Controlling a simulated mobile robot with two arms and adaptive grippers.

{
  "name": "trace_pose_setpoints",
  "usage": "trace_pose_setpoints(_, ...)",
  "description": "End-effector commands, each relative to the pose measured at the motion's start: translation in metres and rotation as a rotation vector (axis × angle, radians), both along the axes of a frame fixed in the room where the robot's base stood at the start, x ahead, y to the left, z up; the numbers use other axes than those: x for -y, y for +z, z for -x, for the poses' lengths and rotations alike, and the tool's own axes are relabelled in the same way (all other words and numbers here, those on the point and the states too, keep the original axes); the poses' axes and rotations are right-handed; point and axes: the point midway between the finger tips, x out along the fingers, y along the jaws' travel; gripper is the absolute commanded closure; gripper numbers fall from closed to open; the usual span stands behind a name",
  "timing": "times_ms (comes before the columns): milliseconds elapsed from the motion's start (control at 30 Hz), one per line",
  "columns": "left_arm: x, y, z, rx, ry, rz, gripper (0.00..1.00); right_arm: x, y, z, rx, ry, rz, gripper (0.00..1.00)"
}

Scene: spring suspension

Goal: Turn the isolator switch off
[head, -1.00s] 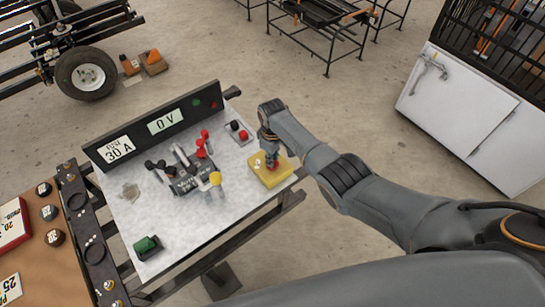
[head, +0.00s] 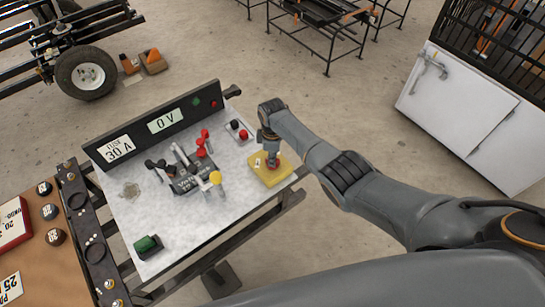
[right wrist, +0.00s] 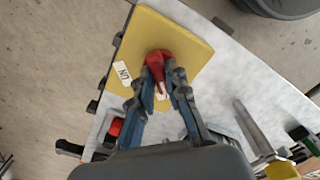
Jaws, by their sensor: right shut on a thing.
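The isolator switch is a yellow box (head: 268,176) with a red knob, at the right end of the grey panel in the head view. In the right wrist view, the red knob (right wrist: 155,62) stands on the yellow plate (right wrist: 185,38), with a white label reading "ON" (right wrist: 122,73) beside it. A second label is mostly hidden by my fingers. My right gripper (head: 272,158) reaches down onto the switch. In the right wrist view my right gripper (right wrist: 163,85) has its fingers closed around the knob's handle. My left gripper is out of view.
The panel (head: 215,225) also carries levers with red, black and yellow knobs (head: 215,178), a green switch (head: 148,245) and red and black terminals (head: 244,135). A black display board (head: 130,138) along the back reads "0 V" and "FUSE 30 A". A brown board (head: 55,265) lies left.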

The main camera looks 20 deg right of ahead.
Motion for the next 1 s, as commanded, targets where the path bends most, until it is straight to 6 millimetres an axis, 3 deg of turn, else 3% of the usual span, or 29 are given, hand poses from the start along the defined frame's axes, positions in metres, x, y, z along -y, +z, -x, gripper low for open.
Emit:
trace_pose_setpoints(233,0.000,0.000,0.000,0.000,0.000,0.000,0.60,0.000,0.000,0.000,0.002,0.003,0.001,1.00)
trace_pose_setpoints(267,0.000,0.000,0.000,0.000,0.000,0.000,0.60,0.000,0.000,0.000,0.002,0.003,0.001,0.79)
trace_pose_setpoints(333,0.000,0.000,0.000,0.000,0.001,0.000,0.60,0.000,0.000,0.000,0.002,0.002,0.001,0.65)
trace_pose_setpoints(367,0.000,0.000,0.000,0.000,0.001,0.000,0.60,0.000,0.000,0.000,0.002,0.002,0.001,0.62)
trace_pose_setpoints(733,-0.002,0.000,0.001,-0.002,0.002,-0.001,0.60,0.000,0.003,-0.001,0.001,0.000,-0.001,0.62)
trace_pose_setpoints(1000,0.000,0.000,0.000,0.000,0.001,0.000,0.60,0.000,0.033,-0.001,0.004,0.002,0.000,0.62)
